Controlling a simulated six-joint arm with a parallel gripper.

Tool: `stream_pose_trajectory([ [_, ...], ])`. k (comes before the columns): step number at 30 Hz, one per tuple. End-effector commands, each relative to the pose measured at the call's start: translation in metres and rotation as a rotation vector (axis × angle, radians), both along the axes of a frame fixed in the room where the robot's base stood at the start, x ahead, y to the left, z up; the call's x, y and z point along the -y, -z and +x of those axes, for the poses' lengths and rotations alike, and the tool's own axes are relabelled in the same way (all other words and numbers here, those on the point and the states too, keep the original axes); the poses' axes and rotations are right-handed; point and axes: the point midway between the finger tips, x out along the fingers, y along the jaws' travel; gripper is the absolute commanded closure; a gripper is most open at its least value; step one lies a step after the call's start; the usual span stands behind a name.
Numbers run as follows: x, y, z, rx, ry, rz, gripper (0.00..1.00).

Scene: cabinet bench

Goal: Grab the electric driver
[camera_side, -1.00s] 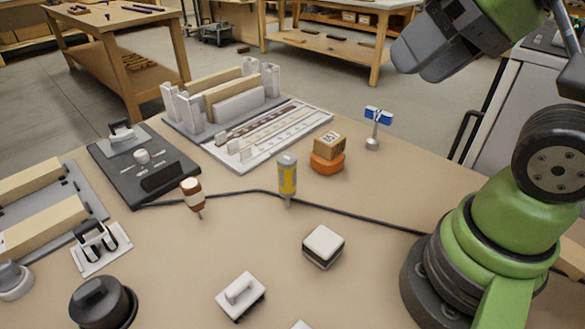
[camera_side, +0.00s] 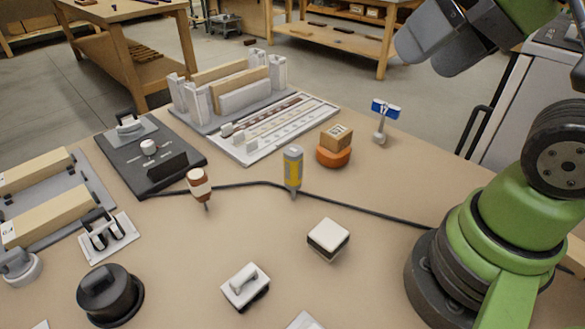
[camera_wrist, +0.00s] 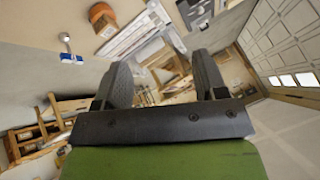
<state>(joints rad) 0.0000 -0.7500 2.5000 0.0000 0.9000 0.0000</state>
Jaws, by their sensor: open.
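A slim yellow-and-grey tool (camera_side: 293,170), which looks like the electric driver, stands upright on the tan bench near its middle, tip down. A brown-and-white tool (camera_side: 199,185) with a thin tip pointing down stands to its left. I cannot be sure which of the two is the driver. My gripper (camera_side: 425,58) is high at the upper right, well away from both. In the wrist view my gripper (camera_wrist: 160,65) shows two dark fingers spread apart with nothing between them. Neither tool can be made out in the wrist view.
A black cable (camera_side: 350,213) runs across the bench behind the yellow tool. An orange round piece (camera_side: 334,156) bearing a wooden block (camera_side: 337,137) sits to its right. A white-topped block (camera_side: 328,237) is in front. A dark control panel (camera_side: 150,160) lies at left.

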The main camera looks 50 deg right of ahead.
Motion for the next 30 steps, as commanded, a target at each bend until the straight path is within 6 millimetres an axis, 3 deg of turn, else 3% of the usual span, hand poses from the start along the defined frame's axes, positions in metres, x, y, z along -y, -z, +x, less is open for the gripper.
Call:
stream_pose_trajectory([
  [6,0.002,0.002,0.004,-0.011,-0.049,-0.053,0.35],
  [11,0.011,0.017,0.029,-0.062,-0.354,-0.354,0.35],
  [16,0.015,0.045,0.072,-0.130,-0.958,-0.804,0.35],
  [21,0.002,0.086,0.112,-0.157,-1.667,-1.166,0.35],
  [27,-0.023,0.136,0.138,-0.105,-2.387,-1.400,0.35],
  [30,-0.031,0.151,0.142,-0.069,-2.597,-1.446,0.35],
])
